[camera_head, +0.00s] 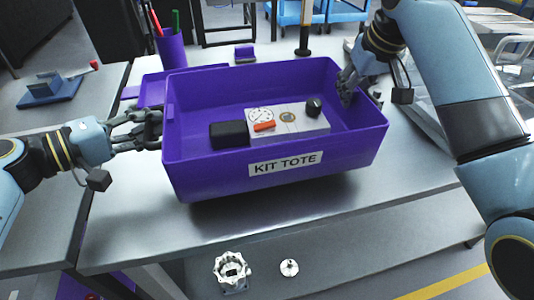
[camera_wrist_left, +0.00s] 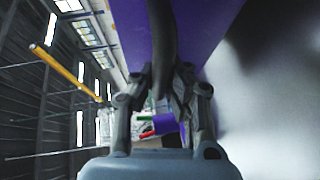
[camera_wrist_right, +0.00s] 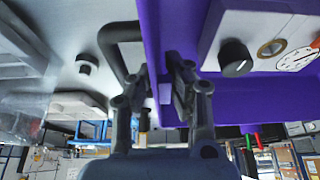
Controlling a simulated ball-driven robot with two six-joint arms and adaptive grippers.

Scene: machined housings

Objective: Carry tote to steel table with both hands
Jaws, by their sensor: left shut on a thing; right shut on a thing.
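The purple tote (camera_head: 215,172), labelled KIT TOTE, is level or nearly so above the steel table (camera_head: 125,215), with a dark shadow beneath it. Its underside is hidden, so the size of the gap cannot be told. My left gripper (camera_head: 150,128) is shut on the tote's left side, at a dark handle (camera_wrist_left: 163,35). My right gripper (camera_head: 347,90) is shut at the tote's right side, where a dark handle (camera_wrist_right: 112,38) and the purple wall show in the right wrist view. Inside the tote lie a black block (camera_head: 229,134) and a grey panel (camera_head: 316,127) with a dial, orange piece and black knob.
A purple pen cup (camera_head: 172,52) stands behind the tote, near a flat purple tray (camera_head: 150,88) and a small purple stand (camera_head: 245,55). A blue fixture (camera_head: 50,91) is at left. A white ring part (camera_head: 231,270) and a small disc (camera_head: 289,268) lie on a lower front surface.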

